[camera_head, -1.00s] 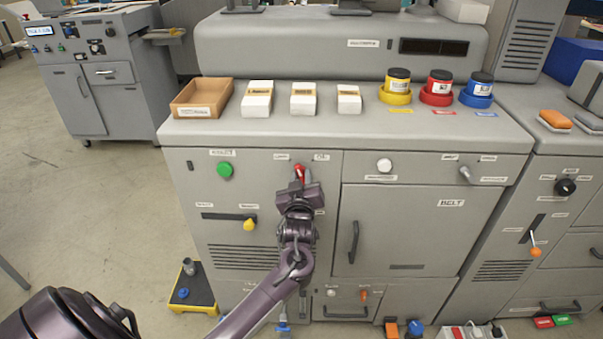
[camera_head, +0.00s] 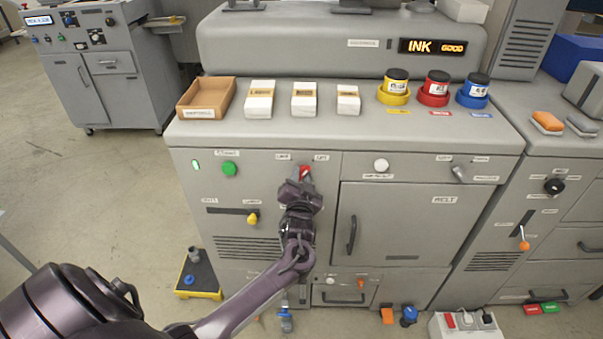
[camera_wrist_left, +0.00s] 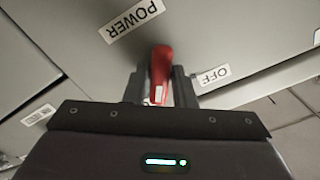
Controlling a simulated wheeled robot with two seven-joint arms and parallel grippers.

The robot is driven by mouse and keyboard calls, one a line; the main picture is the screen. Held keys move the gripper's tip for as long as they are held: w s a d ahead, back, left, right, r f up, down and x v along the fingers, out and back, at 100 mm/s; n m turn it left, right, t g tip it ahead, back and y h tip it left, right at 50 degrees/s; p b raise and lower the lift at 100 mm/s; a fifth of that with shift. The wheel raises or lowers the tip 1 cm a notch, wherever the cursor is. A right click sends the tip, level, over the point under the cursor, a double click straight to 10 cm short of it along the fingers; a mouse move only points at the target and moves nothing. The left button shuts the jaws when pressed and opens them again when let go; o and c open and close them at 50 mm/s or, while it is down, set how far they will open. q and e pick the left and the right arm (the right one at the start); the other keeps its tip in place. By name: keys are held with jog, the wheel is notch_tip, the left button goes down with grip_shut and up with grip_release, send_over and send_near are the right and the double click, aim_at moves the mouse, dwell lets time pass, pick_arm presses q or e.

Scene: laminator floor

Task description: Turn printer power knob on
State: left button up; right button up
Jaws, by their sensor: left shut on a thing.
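The red power knob (camera_head: 305,172) is on the front panel of the grey printer (camera_head: 258,225). My left gripper (camera_head: 303,182) is at the knob, shut on it. In the left wrist view the red knob (camera_wrist_left: 160,72) stands between the two fingers, beside the POWER label (camera_wrist_left: 131,20) and the OFF label (camera_wrist_left: 213,75). In the head view the knob's handle leans a little to the right. The display (camera_head: 433,47) on the printer's top unit is lit and reads INK GOOD. A small green light (camera_head: 196,165) is lit at the panel's left. My right gripper is out of view.
A green button (camera_head: 229,169) and a yellow lever (camera_head: 253,218) are left of my gripper. A cabinet door with a handle (camera_head: 351,235) is to the right. A tray, white boxes and ink jars stand on the top. A yellow-edged platform (camera_head: 199,293) lies on the floor.

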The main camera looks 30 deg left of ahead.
pick_arm(q)
jog(key=shift+m+p, duration=0.5)
jog(key=shift+m, duration=0.6)
jog(key=o, duration=1)
jog(key=b+v, duration=0.1)
jog(key=v, duration=0.7)
jog(key=shift+a, duration=0.1)
